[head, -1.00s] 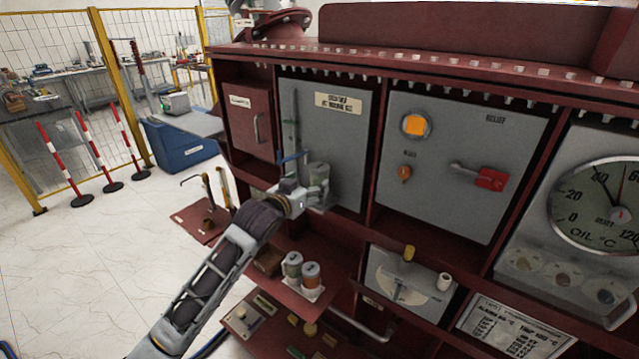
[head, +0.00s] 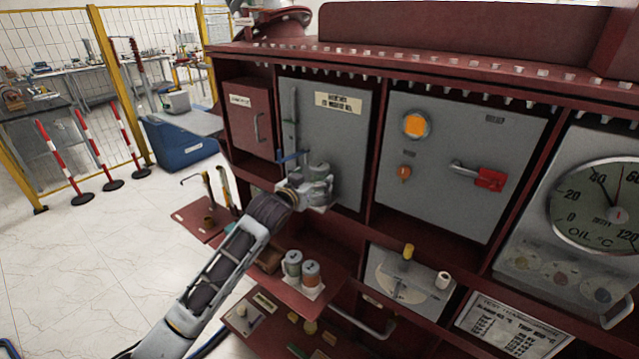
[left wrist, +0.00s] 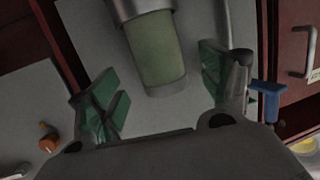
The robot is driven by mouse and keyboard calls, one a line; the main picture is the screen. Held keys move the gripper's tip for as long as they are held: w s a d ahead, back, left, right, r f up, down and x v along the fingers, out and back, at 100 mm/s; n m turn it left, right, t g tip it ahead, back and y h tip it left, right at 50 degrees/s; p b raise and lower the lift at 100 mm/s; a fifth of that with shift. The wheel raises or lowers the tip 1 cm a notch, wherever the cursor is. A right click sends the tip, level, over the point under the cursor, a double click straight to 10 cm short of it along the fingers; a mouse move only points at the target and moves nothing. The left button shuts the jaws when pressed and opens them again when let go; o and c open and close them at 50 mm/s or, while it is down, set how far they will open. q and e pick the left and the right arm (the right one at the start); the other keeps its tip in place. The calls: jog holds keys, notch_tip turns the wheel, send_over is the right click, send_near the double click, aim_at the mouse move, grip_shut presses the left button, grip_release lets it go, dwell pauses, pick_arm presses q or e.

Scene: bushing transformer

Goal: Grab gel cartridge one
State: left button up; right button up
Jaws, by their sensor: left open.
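A cylinder with a translucent green body and grey ends (left wrist: 155,48), apparently a gel cartridge, hangs in front of the grey panel in the left wrist view. Its grey top also shows in the head view (head: 319,170), partly hidden by my gripper. My left gripper (head: 311,187) is open. In the left wrist view its green-padded fingers (left wrist: 160,92) stand on either side of the cylinder's lower end, with gaps on both sides. I see no number on the cylinder. My right gripper is not in view.
Two canisters, one grey (head: 292,262) and one with orange (head: 311,275), stand on the lower red shelf. A blue handle (left wrist: 266,101) lies close to one finger. A red cabinet door (head: 249,118) is left of the grey panel (head: 345,125).

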pick_arm(q)
jog(key=shift+r+p+x, duration=0.2)
jog(key=shift+p+x, duration=0.25)
jog(key=shift+x, duration=0.6)
jog(key=shift+p+x, duration=0.35)
jog(key=shift+x, duration=1.1)
jog(key=shift+c, duration=0.4)
jog(key=c, duration=1.2)
